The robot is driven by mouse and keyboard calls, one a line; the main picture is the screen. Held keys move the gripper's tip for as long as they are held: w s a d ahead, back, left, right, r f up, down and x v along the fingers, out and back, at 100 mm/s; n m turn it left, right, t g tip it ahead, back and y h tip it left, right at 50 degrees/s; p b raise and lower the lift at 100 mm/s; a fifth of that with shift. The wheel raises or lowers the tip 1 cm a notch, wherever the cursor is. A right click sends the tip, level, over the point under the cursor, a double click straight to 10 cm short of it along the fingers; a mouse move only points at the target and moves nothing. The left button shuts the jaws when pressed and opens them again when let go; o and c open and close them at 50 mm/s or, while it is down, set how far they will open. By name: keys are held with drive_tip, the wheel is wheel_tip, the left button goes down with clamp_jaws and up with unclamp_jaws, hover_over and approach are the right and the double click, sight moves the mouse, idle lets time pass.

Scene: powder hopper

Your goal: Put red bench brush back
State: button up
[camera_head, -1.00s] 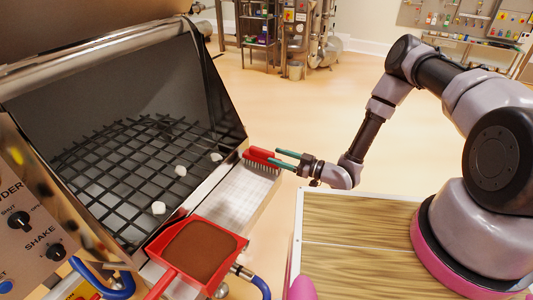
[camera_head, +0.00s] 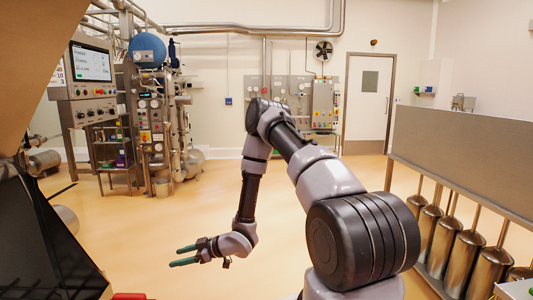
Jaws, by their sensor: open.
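My gripper (camera_head: 174,257) hangs left of centre, with its two green fingers pointing left. The fingers are apart and nothing shows between them. A small red piece (camera_head: 128,296) shows at the bottom edge, beside the lower corner of the dark hopper. It looks like the top of the red bench brush, but most of it is cut off by the frame. My gripper is up and to the right of it, apart from it.
The hopper's dark side wall (camera_head: 45,245) fills the lower left. A rack of metal cylinders (camera_head: 465,265) stands at the right. Open floor (camera_head: 330,170) lies beyond my arm. A control panel (camera_head: 90,65) and piping stand at the back left.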

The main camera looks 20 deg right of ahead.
drive_tip(key=w+d+r+m+t+h, duration=0.1)
drive_tip(key=w+d+r+m+h, duration=0.15)
drive_tip(key=w+d+r, duration=0.35)
drive_tip(key=w+d+r+m+t+h, duration=0.1)
drive_tip(key=w+d+r+h, duration=0.2)
drive_tip(key=r, duration=0.5)
drive_tip(key=s+d+r+m+h, duration=0.2)
drive_tip(key=d+r, duration=0.3)
drive_tip(key=r, duration=0.2)
drive_tip(key=s+d+r+m+h, duration=0.25)
drive_tip(key=d+r, duration=0.25)
drive_tip(key=r, duration=0.3)
drive_tip(key=s+d+r+m+h, duration=0.15)
drive_tip(key=s+r+m, duration=0.25)
drive_tip(key=s+r, duration=0.5)
drive_tip(key=s+d+r+m+h, duration=0.1)
drive_tip(key=s+d+r+m, duration=0.2)
drive_tip(key=s+r, duration=0.5)
drive_tip(key=s+a+m+g+y, duration=0.1)
drive_tip(key=s+a+m+y, duration=0.1)
drive_tip(key=s, duration=1.1)
drive_tip(key=shift+s+a+r+m, duration=0.2)
drive_tip(key=shift+a+m, duration=0.1)
